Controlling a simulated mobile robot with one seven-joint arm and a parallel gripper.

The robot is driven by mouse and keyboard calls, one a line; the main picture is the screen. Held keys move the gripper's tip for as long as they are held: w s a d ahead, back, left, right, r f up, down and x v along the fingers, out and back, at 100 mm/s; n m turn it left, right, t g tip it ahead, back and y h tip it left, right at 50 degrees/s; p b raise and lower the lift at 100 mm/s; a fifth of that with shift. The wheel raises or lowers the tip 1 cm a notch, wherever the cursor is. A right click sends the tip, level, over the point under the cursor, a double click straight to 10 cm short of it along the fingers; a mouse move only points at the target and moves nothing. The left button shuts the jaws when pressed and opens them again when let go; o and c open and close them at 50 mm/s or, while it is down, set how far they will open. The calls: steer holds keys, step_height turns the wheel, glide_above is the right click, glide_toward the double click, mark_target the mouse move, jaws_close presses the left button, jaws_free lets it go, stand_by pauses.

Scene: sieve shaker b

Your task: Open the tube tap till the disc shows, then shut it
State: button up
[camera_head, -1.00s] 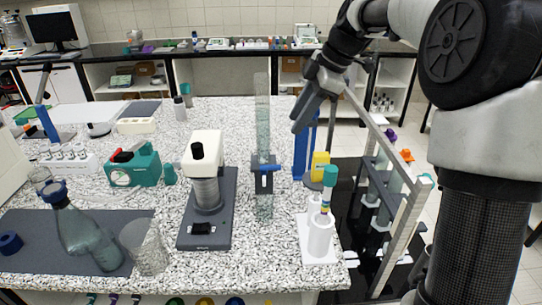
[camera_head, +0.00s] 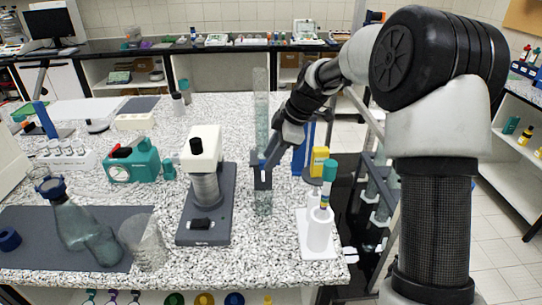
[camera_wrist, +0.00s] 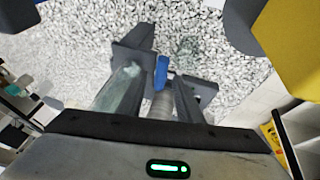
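A tall clear tube (camera_head: 262,95) stands upright on the bench, with a dark tap block (camera_head: 262,183) partway up it. My gripper (camera_head: 268,160) is at the tap, coming from the upper right, and covers much of it in the head view. In the wrist view, the blue tap handle (camera_wrist: 161,72) shows ahead of my gripper (camera_wrist: 160,84), near the fingertips, in front of the dark block (camera_wrist: 203,90). Whether the fingers touch or grip the handle is unclear. The greenish tube (camera_wrist: 118,92) passes close on the left. I cannot make out the disc.
A yellow-labelled bottle (camera_head: 318,162) and a white holder with a teal-capped tube (camera_head: 319,232) stand right of the tap. Open speckled bench lies behind.

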jaws_close()
steer(key=shift+s+a+f+m+b, duration=0.15)
steer(key=shift+f+m+b, duration=0.2)
steer(key=shift+m+b, duration=0.45)
steer(key=m, duration=0.1)
steer(key=m+t+b, duration=0.1)
steer(key=h+b, duration=0.1)
steer(key=shift+s+r+m+t, duration=0.25)
steer(key=shift+s+m+t, duration=0.05)
steer(key=shift+m, duration=0.1)
jaws_free()
steer(key=shift+r, duration=0.1)
